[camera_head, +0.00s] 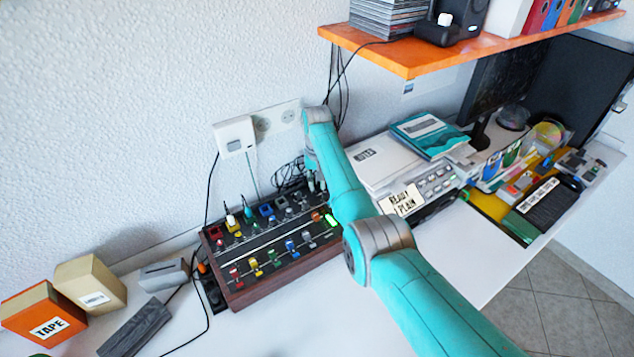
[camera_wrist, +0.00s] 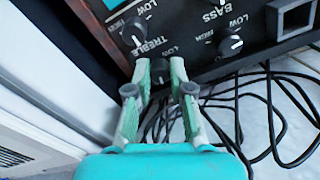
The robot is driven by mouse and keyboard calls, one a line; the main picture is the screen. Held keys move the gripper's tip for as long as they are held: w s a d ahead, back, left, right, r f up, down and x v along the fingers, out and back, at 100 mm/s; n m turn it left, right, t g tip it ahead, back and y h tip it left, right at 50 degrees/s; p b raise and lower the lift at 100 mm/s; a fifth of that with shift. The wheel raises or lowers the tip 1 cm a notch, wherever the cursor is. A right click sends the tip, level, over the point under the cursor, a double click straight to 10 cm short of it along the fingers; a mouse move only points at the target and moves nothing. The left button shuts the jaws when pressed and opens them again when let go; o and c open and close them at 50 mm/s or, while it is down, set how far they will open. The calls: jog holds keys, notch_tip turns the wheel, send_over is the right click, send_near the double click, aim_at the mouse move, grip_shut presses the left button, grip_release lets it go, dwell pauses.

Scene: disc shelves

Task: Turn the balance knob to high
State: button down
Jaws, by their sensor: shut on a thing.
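The mixer (camera_head: 262,292) is a dark panel in a red-brown case on the desk. In the wrist view its panel (camera_wrist: 188,50) shows a knob (camera_wrist: 133,31) by the word TREBLE and another knob (camera_wrist: 230,44) by BASS, with LOW and HIGH marks. A third dark knob (camera_wrist: 160,66) sits near the panel edge, between the fingertips of my gripper (camera_wrist: 160,76). My gripper is shut on this knob. A LOW mark shows beside it; I cannot read its name. In the head view my arm hides most of the gripper, at the mixer's back right corner.
Black cables (camera_wrist: 265,110) lie loose beside the panel edge. A white printer (camera_head: 440,187) stands right of my arm. An orange shelf (camera_head: 408,68) hangs above at the right. Boxes (camera_head: 92,290) stand left of the mixer. The desk front is clear.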

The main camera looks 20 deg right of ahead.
jog(key=c, duration=1)
grip_release()
jog(key=shift+c, duration=0.2)
